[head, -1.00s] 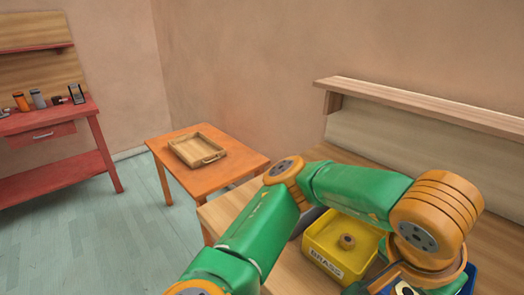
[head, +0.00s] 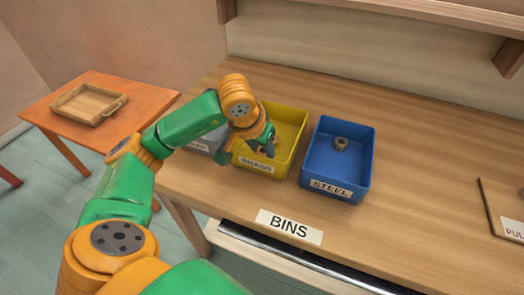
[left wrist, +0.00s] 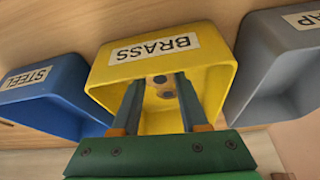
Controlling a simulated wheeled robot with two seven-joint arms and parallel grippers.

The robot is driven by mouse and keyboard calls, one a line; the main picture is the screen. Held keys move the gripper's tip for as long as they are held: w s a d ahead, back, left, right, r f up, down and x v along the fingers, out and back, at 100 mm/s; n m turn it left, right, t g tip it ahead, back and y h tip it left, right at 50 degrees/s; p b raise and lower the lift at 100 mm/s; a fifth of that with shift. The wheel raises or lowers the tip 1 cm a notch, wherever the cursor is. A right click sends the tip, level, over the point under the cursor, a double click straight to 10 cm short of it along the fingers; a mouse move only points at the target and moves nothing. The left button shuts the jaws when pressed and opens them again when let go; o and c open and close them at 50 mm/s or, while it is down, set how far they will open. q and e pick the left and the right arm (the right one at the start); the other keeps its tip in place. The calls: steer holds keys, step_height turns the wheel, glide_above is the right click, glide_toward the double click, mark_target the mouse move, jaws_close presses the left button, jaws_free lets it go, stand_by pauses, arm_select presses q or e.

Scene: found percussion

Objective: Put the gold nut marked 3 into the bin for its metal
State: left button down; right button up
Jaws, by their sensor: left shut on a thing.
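My left gripper (head: 264,150) reaches down over the yellow bin labelled BRASS (head: 288,112). The left wrist view shows its two fingers (left wrist: 160,80) over the mouth of the yellow bin (left wrist: 110,80). Two small round nut-like pieces show between the fingers, one brownish-gold (left wrist: 160,79) and one darker (left wrist: 166,93). The gripper is shut on a nut; which of the two is held is hard to tell. No number 3 can be read. My right gripper is not in view.
A blue STEEL bin (head: 322,178) with a nut (head: 340,143) inside stands to the right. A grey bin (head: 207,143), its label partly hidden, stands left. A BINS label (head: 289,226) is at the table's front. An orange table (head: 52,112) holds a wooden tray (head: 88,104).

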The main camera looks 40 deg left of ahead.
arm_select(q)
steer(key=shift+a+f, duration=0.1)
steer(key=shift+f, duration=0.75)
steer(key=shift+c, duration=2.1)
jaws_free()
steer(key=shift+r, duration=0.25)
steer(key=p+v, duration=0.1)
steer(key=v, duration=1.1)
steer(key=shift+s+f, duration=0.1)
